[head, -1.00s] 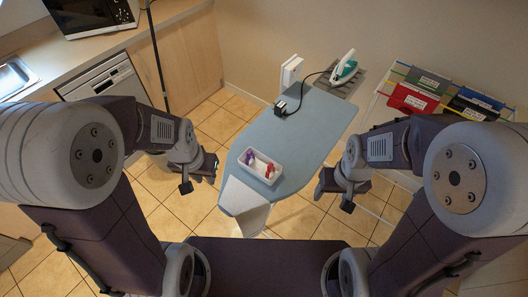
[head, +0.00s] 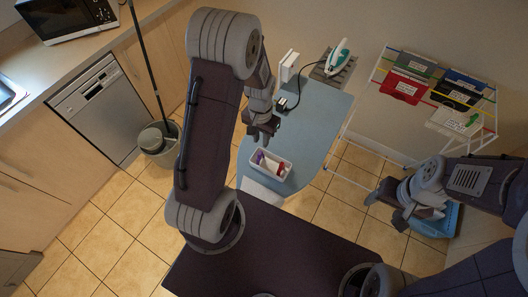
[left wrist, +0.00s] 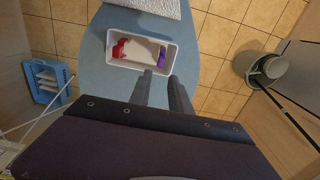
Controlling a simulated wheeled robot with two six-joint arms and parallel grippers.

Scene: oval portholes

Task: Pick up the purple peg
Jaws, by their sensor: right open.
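The purple peg (head: 260,157) lies at the left end of a small white bin (head: 287,178) on the ironing board. A red peg (head: 279,169) lies in the same bin, to its right. My left gripper (head: 264,132) is above and behind the bin, open and apart from the peg. In the left wrist view, the purple peg (left wrist: 161,57) is at the right end of the bin (left wrist: 126,64), just beyond my two parted fingers (left wrist: 163,84). The red peg (left wrist: 120,48) is at the left end. My right gripper (head: 386,207) is open and empty at the right.
A drying rack with coloured cloths (head: 405,88) stands at the right. A bucket (head: 158,143) stands on the tiled floor at the left.

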